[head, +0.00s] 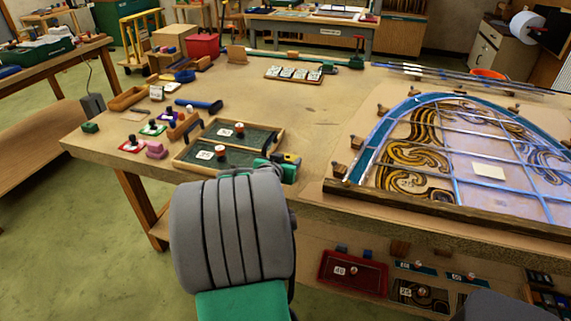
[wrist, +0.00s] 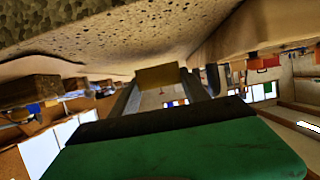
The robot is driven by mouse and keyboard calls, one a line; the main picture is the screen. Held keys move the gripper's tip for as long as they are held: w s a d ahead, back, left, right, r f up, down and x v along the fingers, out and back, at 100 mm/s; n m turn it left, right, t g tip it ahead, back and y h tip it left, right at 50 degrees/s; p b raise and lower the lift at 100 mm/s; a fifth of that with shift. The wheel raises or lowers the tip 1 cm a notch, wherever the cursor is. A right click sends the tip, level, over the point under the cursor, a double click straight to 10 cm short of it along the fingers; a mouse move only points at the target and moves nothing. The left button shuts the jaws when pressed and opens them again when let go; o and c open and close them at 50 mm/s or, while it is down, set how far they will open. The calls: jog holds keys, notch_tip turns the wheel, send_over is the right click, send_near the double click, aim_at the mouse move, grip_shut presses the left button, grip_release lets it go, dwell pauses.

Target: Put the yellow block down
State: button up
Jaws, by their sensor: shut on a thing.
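The yellow block (wrist: 158,76) is between the two fingers of my gripper (wrist: 160,88) in the wrist view, seen past the green gripper body. In the head view my gripper (head: 288,160) is at the near edge of the workbench, just right of a wooden tray (head: 181,159), with a small patch of the yellow block (head: 292,157) showing at its tip. My forearm hides part of the bench edge. I cannot tell whether the block touches the bench top.
The leaded panel (head: 488,140) fills the right of the bench. The tray holds dark green sections with numbered labels. Small colored blocks, a blue-handled tool (head: 200,105) and a red box (head: 203,45) stand to the left and back. The middle of the bench (head: 310,110) is clear.

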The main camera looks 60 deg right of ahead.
jog(key=shift+f, duration=0.75)
jog(key=shift+w+f, duration=0.1)
jog(key=shift+f, duration=0.1)
jog(key=o, duration=1.4)
jog(key=shift+c, duration=0.2)
